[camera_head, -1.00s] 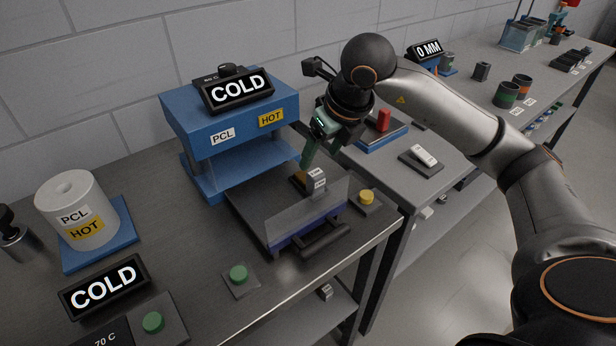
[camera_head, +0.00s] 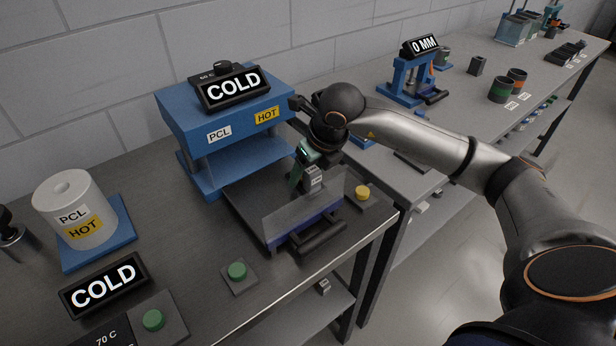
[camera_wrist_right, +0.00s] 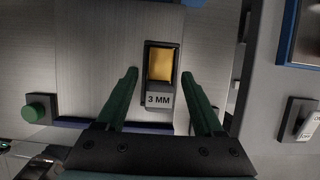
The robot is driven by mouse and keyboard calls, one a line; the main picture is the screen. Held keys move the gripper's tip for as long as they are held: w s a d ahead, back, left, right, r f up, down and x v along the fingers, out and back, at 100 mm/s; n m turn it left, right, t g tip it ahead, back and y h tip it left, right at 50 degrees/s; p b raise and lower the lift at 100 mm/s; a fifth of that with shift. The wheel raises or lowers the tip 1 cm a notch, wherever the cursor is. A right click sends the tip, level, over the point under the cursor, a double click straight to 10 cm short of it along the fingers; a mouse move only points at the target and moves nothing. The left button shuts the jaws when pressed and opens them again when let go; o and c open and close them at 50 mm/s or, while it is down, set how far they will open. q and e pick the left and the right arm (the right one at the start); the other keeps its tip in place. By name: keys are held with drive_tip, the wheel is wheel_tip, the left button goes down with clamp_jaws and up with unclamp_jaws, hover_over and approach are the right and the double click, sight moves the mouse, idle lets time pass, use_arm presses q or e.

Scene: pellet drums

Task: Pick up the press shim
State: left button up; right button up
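The press shim is the gold block (camera_wrist_right: 160,65) in the right wrist view. It sits in a dark holder with a "3 MM" label (camera_wrist_right: 160,99). In the head view the label (camera_head: 315,175) shows, while the gold block is mostly hidden by my right gripper. My right gripper (camera_wrist_right: 158,76) is open. Its green fingers lie on either side of the holder, with a gap on both sides. In the head view the gripper (camera_head: 306,178) points down at the label. I cannot tell how far its tips are above the shim. My left gripper is not in view.
A clear guard panel (camera_head: 300,212) and a dark handle (camera_head: 318,240) stand in front of the shim. The blue press (camera_head: 225,120) with a "COLD" display is behind left.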

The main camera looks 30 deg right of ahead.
clamp_jaws()
idle(0.3)
drive_tip(key=shift+r, duration=0.1)
